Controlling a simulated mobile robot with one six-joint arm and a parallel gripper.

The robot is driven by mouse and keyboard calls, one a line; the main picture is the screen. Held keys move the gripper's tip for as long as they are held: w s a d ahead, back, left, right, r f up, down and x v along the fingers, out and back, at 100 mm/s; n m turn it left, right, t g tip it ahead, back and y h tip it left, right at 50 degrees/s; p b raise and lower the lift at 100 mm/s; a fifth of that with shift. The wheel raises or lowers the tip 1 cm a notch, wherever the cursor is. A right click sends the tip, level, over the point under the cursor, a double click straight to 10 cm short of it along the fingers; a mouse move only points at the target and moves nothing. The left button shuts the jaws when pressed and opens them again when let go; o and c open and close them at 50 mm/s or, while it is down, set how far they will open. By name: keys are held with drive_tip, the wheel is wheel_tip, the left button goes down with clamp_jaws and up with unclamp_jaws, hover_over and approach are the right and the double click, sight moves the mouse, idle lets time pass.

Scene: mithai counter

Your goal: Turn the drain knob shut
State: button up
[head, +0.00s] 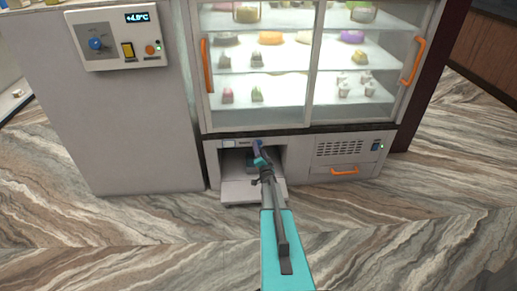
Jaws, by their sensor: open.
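My gripper (261,157) is open and reaches into the low opening (235,163) in the base of the sweets display case. Its teal and dark parts are small in the head view, and the arm comes up from the bottom of the picture. A small blue-purple piece (257,144) shows at the top of the opening, right at the gripper's tip. I cannot tell whether it is the drain knob or part of the gripper, or whether they touch. The inside of the opening is dark and partly hidden by the gripper.
A pale flap or tray (238,192) juts from the opening. Right of it are a vent grille (340,147) and an orange-handled drawer (322,173). A control box (125,38) with a blue dial (96,43) stands upper left. The marble-patterned floor (130,235) is clear.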

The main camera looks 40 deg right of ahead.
drive_tip(key=shift+x, duration=1.45)
drive_tip(key=c, duration=1)
drive_tip(key=shift+c, duration=0.2)
drive_tip(key=shift+n+b, duration=0.35)
drive_tip(key=shift+n, duration=0.05)
drive_tip(key=n+g+b, duration=0.1)
drive_tip(key=n+b, duration=1.4)
drive_tip(key=b, duration=0.1)
drive_tip(key=shift+w+a+r+n+g+h, duration=0.1)
drive_tip(key=shift+a+n+g+h, duration=0.1)
drive_tip(key=shift+n+g+h, duration=0.15)
drive_tip(key=shift+r+n, duration=0.15)
drive_tip(key=shift+n, duration=0.2)
